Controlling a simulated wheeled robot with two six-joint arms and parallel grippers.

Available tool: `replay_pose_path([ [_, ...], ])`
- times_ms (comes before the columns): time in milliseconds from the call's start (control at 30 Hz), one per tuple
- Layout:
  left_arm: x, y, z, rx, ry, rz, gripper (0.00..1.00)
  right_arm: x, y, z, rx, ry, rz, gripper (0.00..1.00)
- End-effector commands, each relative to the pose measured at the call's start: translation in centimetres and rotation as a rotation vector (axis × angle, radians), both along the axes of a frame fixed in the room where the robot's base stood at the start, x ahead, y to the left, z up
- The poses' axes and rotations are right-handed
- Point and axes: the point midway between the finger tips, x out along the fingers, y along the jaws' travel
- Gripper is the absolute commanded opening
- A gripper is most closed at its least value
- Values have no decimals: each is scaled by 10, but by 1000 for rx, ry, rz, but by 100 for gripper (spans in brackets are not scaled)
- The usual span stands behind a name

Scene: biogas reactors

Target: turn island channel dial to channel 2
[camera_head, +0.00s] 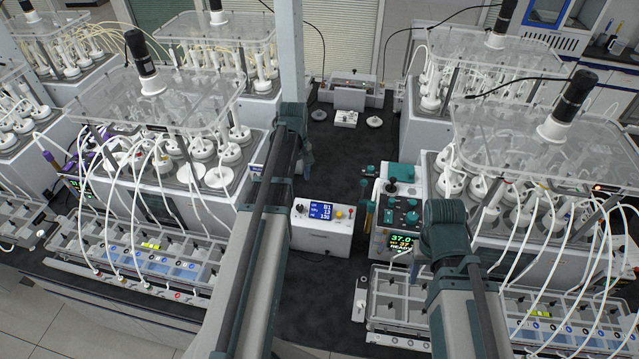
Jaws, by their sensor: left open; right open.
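A white box (320,242) with a lit blue display (321,211) stands on the dark middle bench. A black knob (301,209) sits at the left of its display; it looks like the channel dial, but its setting is too small to read. Yellow and red buttons are right of the display. My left gripper (308,168) hangs behind the box, above the bench, apart from the knob; it is small and partly hidden by my arm. My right gripper (415,268) is low at the right, near the teal-topped unit, mostly hidden by my arm; its jaws are open and nothing shows in them.
A white and teal control unit (407,187) with knobs and a green readout stands right of the box. Reactor racks with hanging white tubes flank the bench on both sides. A grey tray (394,312) lies at the front right. The dark bench (320,305) before the box is clear.

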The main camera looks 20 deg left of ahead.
Motion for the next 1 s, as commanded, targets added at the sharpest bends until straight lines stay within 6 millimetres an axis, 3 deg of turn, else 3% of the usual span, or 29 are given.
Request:
replay_pose_path([
  [267,1,6,0,-1,-2,22,64,0,0,0,0,0,0,54],
  [467,1,6,-11,-1,-2,20,64,0,0,-11,0,0,2,54],
  [1000,1,6,-82,-1,-2,19,64,1,0,-83,0,-4,2,54],
])
